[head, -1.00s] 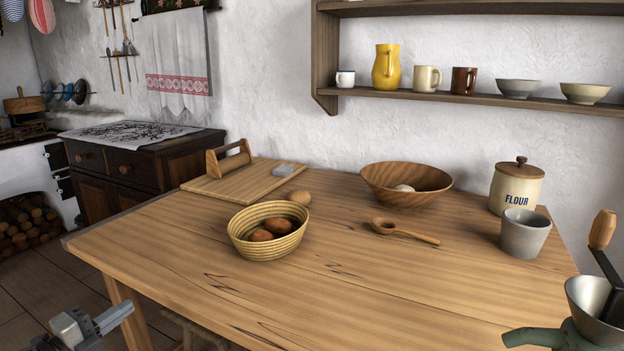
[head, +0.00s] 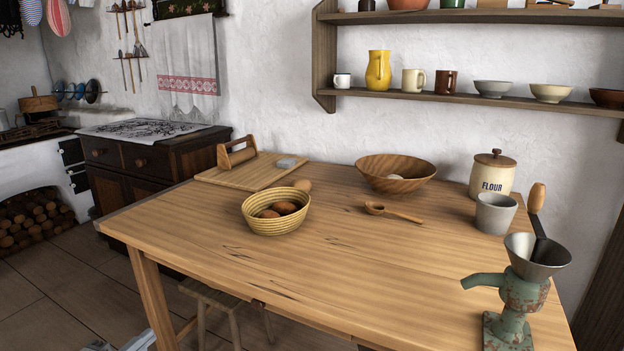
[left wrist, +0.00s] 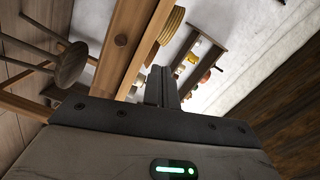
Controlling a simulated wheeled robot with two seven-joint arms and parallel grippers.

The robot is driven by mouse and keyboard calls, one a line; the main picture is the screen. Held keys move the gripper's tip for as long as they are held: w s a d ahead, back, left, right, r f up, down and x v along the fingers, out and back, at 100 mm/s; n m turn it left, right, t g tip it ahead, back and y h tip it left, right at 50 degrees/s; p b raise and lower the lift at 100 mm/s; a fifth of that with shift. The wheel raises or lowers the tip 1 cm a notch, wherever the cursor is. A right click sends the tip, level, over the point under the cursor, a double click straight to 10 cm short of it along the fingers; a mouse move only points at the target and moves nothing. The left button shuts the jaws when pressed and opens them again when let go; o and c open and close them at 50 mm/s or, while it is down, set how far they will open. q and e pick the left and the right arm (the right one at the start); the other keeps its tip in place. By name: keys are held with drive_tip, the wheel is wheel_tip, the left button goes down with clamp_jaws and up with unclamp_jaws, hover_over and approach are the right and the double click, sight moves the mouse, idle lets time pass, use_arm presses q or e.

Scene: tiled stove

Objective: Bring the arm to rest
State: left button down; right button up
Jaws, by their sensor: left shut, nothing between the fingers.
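My left gripper (head: 138,341) only just shows at the bottom left edge of the head view, in front of the table's left end and low beside it. In the left wrist view its fingers (left wrist: 161,86) are together with nothing between them. The rest of the left arm is out of the head view. My right gripper is in neither view.
The wooden table (head: 330,270) bears a basket of brown eggs (head: 262,225), a board (head: 225,177), a wooden bowl (head: 370,178), a spoon (head: 400,213), a flour jar (head: 480,180), a grey cup (head: 493,218) and a grinder (head: 515,305). A stool (head: 225,303) stands partly under it.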

use_arm(q)
drive_tip(key=s+d+f+n+g+y+p, duration=0.1)
drive_tip(key=s+d+n+g+p, duration=0.1)
drive_tip(key=s+d+n, duration=0.6)
drive_tip(key=s+d+f+n+g+y+p, duration=0.1)
drive_tip(key=s+d+n+g, duration=0.3)
drive_tip(key=s+d+n, duration=0.4)
drive_tip(key=s+d+f+p, duration=0.1)
drive_tip(key=s+d, duration=0.3)
drive_tip(key=shift+s+d+f, duration=0.15)
drive_tip(key=shift+s+f, duration=0.15)
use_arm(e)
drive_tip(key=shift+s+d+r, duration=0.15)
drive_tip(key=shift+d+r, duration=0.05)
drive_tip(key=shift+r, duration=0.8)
